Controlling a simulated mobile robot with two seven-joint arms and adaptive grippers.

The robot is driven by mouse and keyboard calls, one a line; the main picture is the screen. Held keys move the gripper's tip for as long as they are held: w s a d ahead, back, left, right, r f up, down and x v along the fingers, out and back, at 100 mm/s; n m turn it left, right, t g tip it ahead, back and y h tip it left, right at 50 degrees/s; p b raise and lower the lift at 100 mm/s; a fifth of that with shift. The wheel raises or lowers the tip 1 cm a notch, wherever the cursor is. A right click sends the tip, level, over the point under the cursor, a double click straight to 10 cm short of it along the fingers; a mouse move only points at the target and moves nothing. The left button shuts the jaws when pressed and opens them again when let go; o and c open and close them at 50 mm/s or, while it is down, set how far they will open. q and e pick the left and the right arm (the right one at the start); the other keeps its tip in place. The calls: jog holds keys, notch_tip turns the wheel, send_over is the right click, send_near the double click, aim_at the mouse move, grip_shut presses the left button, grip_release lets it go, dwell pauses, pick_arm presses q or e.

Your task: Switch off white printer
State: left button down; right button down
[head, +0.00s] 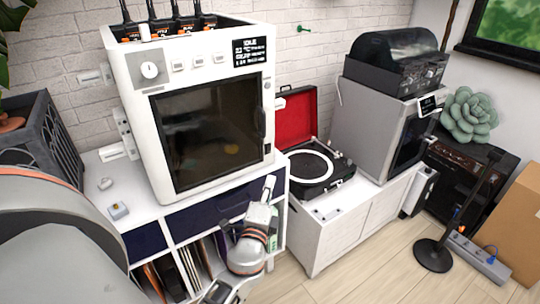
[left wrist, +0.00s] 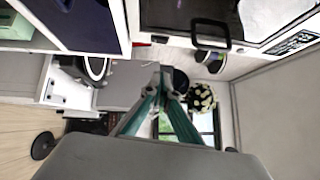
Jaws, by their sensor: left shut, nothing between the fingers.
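The white printer (head: 125,100) stands on the white cabinet at the left of the head view, its dark door closed. A lit screen (head: 250,51) on its upper front reads IDLE, beside a round knob (head: 150,70) and several small buttons. A small dark part (head: 267,148) shows low on its right front edge. My left gripper (head: 270,186) is shut and empty, in front of and below the printer's lower right corner, apart from it. In the left wrist view the shut fingertips (left wrist: 163,74) point away from the printer's door handle (left wrist: 210,36). My right gripper is not in view.
A record player (head: 310,165) with a raised red lid stands on the low white cabinet right of the printer. Beyond it is a grey machine (head: 372,125) with a dark lidded box on top. A black floor stand (head: 434,255) and power strip (head: 480,255) are at right.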

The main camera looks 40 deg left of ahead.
pick_arm(q)
jog(key=p, duration=0.2)
send_near(270, 147)
jog(key=w+d, duration=0.2)
jog(key=w, duration=0.2)
jog(key=a, duration=0.1)
jog(key=w+a, duration=0.2)
jog(key=shift+a+r, duration=0.2)
jog(key=shift+a, duration=0.2)
jog(key=p, duration=0.1)
jog(key=r+p, duration=0.1)
jog(key=p, duration=0.1)
jog(key=shift+w+a+n+g, duration=0.15)
jog(key=shift+a+n+g, duration=0.15)
jog(key=shift+a, duration=0.05)
jog(key=shift+f, duration=0.25)
